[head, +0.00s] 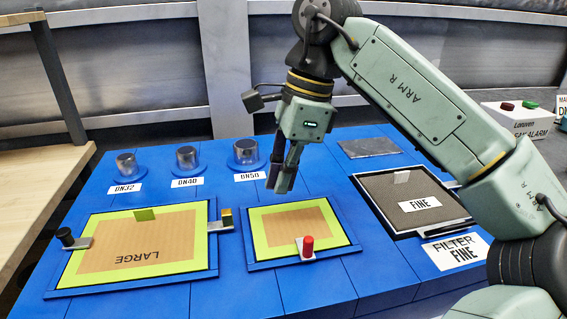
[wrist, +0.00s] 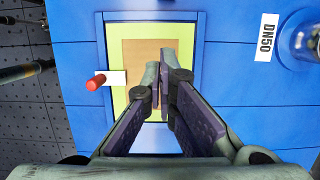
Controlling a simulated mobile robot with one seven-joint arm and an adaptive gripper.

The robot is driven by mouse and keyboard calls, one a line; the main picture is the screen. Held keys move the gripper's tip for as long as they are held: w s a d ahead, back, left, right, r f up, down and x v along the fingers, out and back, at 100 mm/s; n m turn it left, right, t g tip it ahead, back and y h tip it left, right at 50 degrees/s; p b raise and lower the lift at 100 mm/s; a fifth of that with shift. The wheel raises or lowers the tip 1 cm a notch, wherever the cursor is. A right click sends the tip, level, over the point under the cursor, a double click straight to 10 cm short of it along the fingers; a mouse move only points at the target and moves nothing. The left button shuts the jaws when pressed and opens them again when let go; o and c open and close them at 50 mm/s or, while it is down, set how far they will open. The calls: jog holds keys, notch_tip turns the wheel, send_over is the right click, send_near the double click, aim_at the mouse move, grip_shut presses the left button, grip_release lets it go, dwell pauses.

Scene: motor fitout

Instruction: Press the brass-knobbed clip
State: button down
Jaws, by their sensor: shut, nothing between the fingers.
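The brass-knobbed clip (head: 226,217) sits at the right edge of the large yellow-green framed panel (head: 140,286) in the head view, its knob standing on a pale metal tab. I cannot make it out in the wrist view. My gripper (head: 281,183) is shut and empty, pointing down above the back of the smaller framed panel (head: 345,238), to the right of and behind the brass clip. In the wrist view my gripper (wrist: 165,66) covers part of the smaller panel (wrist: 118,28).
A red-knobbed clip (head: 307,246) stands on the smaller panel's front edge and shows in the wrist view (wrist: 96,82). A black-knobbed clip (head: 65,237) is at the large panel's left. Metal cylinders (head: 246,152) stand behind; a dark filter (head: 400,196) lies right.

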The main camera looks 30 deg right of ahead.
aim_at(230, 214)
jog(key=x, duration=0.4)
jog(key=a, duration=0.3)
jog(key=shift+w+f, duration=0.3)
jog(key=shift+w, duration=0.1)
jog(key=shift+w+a, duration=0.15)
jog(key=shift+a, duration=0.4)
jog(key=a, duration=0.1)
jog(key=w+a, duration=0.1)
jog(key=a, duration=0.1)
jog(key=shift+a, duration=0.1)
